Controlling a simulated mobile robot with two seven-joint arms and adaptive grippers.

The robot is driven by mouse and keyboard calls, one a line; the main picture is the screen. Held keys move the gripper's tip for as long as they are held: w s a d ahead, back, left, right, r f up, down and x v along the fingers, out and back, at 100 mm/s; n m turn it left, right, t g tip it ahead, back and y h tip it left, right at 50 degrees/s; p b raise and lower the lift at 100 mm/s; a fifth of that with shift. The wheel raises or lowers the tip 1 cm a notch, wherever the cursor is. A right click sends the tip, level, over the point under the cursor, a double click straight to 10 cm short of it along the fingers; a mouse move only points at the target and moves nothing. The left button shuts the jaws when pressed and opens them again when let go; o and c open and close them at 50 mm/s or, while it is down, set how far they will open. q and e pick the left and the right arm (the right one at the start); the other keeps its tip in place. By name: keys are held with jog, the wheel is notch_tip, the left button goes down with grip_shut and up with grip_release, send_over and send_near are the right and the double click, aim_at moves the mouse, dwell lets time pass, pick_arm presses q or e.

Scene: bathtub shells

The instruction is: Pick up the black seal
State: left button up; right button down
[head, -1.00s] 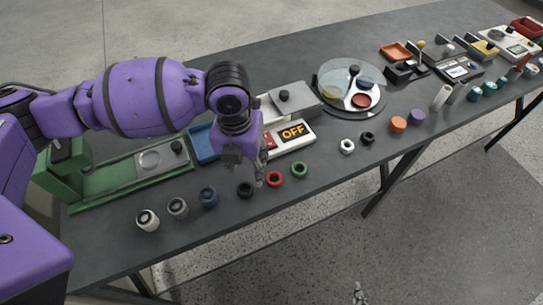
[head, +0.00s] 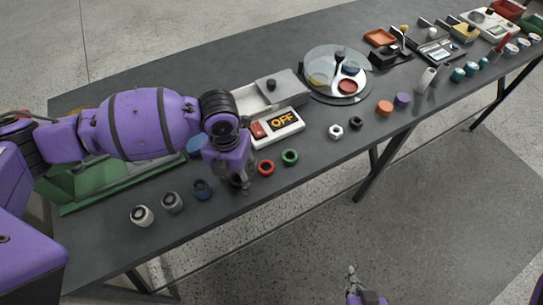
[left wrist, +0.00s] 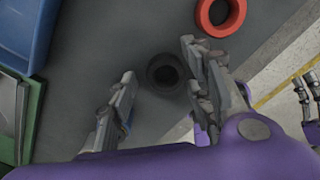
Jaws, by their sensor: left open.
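The black seal (left wrist: 155,82) is a thick dark ring lying flat on the dark table in the left wrist view. It lies just beyond the tips of my left gripper (left wrist: 157,62), between the lines of its two fingers and nearer the right one. In the head view my left gripper (head: 240,184) points down over the table and hides most of the seal. Its fingers are open and hold nothing. My right gripper (head: 352,272) shows small at the bottom, over the floor beyond the table edge; its opening is unclear.
A red ring (head: 266,167) and a green ring (head: 290,156) lie right of my left gripper. A dark blue ring piece (head: 202,190) lies to its left. An OFF display box (head: 278,126) and a blue tray (left wrist: 22,30) stand close behind. The table's front edge is near.

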pick_arm(q)
jog(key=c, duration=0.9)
jog(key=shift+r, duration=0.15)
